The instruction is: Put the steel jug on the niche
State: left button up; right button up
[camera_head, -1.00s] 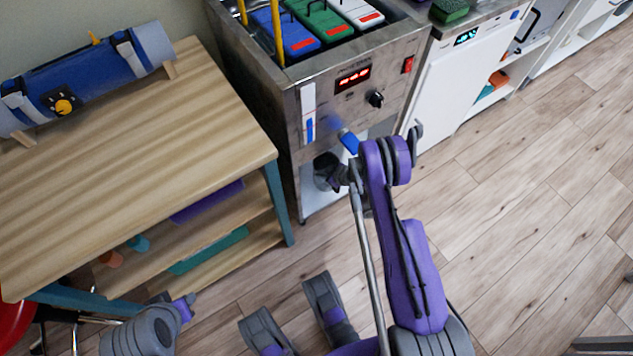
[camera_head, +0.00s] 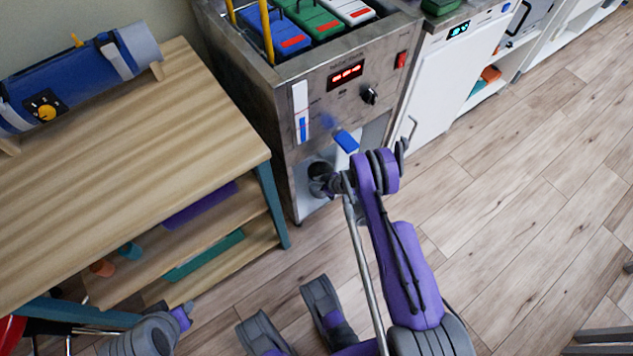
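The niche (camera_head: 374,131) is a recess in the front of the steel cabinet, below a blue lever (camera_head: 346,141). My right arm reaches up to it from the bottom of the head view. My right gripper (camera_head: 325,181) is at the left part of the niche opening, small and seen from behind. A dark grey rounded shape shows there; I cannot tell whether it is the gripper alone or also the steel jug. No jug can be made out clearly anywhere. The fingers are too hidden to judge. My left arm shows at the bottom left, without a visible gripper.
A wooden table (camera_head: 130,150) with lower shelves stands close on the left, bearing a blue roll (camera_head: 75,85). The steel cabinet (camera_head: 285,95) holds coloured packs on top. A white cabinet (camera_head: 440,100) stands to its right.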

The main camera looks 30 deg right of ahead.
jog(key=shift+o, duration=0.8)
jog(key=shift+r, duration=0.1)
